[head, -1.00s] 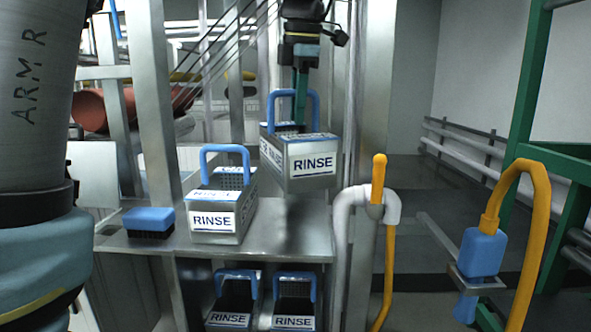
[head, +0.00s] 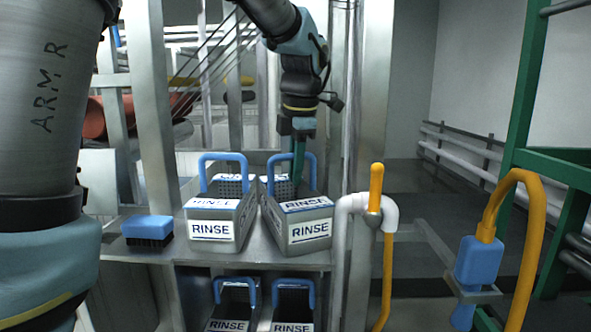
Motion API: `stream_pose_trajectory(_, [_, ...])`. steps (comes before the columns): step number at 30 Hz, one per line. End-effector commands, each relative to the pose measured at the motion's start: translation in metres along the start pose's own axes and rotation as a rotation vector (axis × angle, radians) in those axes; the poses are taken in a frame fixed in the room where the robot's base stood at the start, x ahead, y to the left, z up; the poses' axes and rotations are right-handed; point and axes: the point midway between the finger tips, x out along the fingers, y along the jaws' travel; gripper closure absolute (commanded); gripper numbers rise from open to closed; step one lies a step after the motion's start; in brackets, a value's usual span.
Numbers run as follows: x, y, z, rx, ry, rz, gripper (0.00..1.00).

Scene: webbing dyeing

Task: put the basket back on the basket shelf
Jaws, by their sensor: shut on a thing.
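My gripper (head: 299,165) reaches down from above and is shut on the blue handle of the right-hand metal basket (head: 303,212), labelled RINSE. This basket is upright, turned slightly, and at the level of the metal shelf (head: 255,257), on its right part. I cannot tell whether its base fully touches the shelf. A second RINSE basket (head: 217,212) with a blue handle stands on the shelf just left of it. The two are very close, and I cannot tell whether they touch. The fingertips are partly hidden by the handle.
A blue brush (head: 148,229) lies at the shelf's left. Two more RINSE baskets (head: 233,296) (head: 292,300) stand on the level below. A white pipe with an orange-handled valve (head: 375,190) rises close to the shelf's right end. A green frame (head: 515,120) stands farther right.

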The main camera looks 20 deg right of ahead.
Motion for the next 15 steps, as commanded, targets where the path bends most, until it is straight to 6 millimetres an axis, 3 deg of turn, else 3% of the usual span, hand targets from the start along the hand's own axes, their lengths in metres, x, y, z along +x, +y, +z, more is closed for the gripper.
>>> stream_pose_trajectory(1, [0.0002,0.0000,0.0000,0.000,0.000,0.000,0.81])
stream_pose_trajectory(9, [-0.0002,0.0001,0.0001,0.000,0.000,0.000,0.52])
stream_pose_trajectory(15, [-0.0007,0.0002,0.0001,0.000,0.000,0.000,0.52])
